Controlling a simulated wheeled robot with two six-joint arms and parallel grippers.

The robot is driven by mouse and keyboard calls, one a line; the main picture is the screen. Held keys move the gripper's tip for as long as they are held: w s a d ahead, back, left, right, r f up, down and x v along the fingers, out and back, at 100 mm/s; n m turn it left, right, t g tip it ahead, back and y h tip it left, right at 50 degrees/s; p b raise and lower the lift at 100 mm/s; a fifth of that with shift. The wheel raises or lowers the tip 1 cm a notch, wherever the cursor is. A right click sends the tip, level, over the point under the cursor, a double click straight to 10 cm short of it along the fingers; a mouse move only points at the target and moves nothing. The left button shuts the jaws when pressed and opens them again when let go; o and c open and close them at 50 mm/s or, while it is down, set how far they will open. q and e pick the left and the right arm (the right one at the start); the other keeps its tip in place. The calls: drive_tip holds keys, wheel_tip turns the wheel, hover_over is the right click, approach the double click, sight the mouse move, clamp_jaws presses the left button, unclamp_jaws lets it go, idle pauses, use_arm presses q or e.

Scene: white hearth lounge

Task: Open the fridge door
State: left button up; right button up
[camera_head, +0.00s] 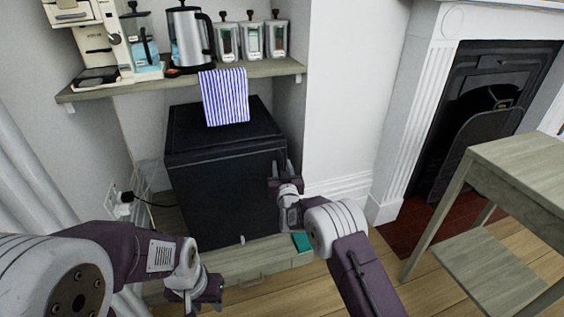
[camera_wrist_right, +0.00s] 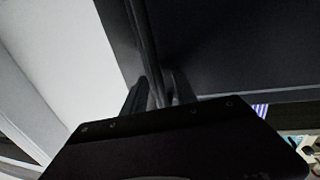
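The fridge (camera_head: 220,190) is a black box standing in the alcove under the shelf, its front facing me. Its door looks shut in the head view. My right gripper (camera_head: 282,170) is at the right edge of the fridge front. In the right wrist view, the fingers of my right gripper (camera_wrist_right: 158,92) are apart, one on each side of a thin dark upright edge of the fridge (camera_wrist_right: 230,45). I cannot tell whether they touch it. My left gripper (camera_head: 196,293) hangs low in front of the fridge's lower left, holding nothing that I can see.
A shelf (camera_head: 270,68) above the fridge carries a coffee machine (camera_head: 105,40), a kettle (camera_head: 189,38), several canisters and a striped cloth (camera_head: 224,97). A drawer front (camera_head: 250,258) lies below the fridge. A wooden table (camera_head: 520,160) and fireplace stand right, with floor between.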

drive_tip(key=shift+c, duration=0.3)
clamp_jaws()
idle(1.1)
